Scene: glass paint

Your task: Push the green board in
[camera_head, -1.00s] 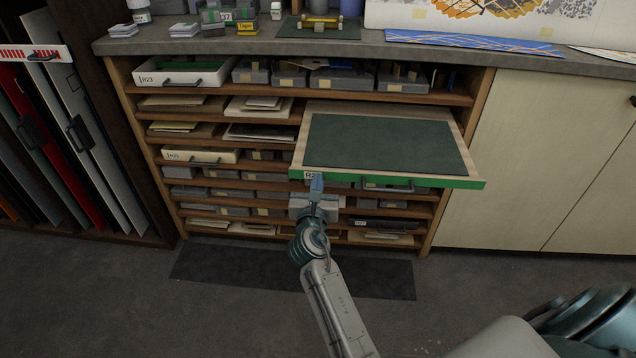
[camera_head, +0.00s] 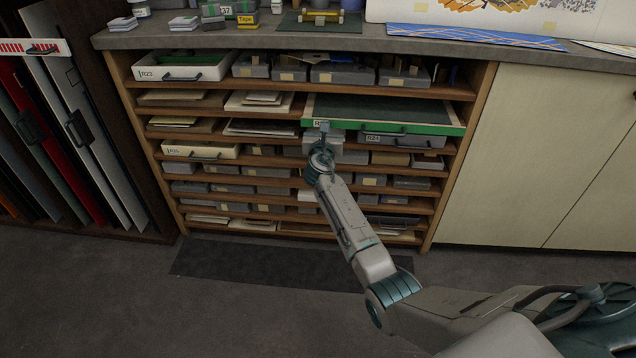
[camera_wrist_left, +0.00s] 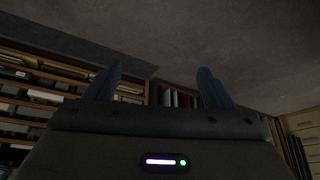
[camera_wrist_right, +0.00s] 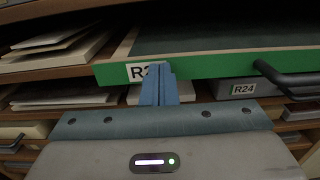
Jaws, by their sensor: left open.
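The green board (camera_head: 400,127) is a wide, shallow tray with a green front edge and a dark green top surface. It sits in an upper slot on the right of the wooden rack, still sticking out a little at the front. My right gripper (camera_head: 324,126) is at the left end of the green front. In the right wrist view the board (camera_wrist_right: 222,64) spans the top, and my right gripper (camera_wrist_right: 159,70) has its fingers together, over part of the "R2…" label; they appear to touch the front. In the left wrist view my left gripper (camera_wrist_left: 160,78) is open and empty.
A grey box labelled R24 (camera_wrist_right: 247,89) with a dark handle lies just below the board. A white drawer labelled R23 (camera_head: 165,75) is at the upper left. The countertop (camera_head: 330,45) overhangs above.

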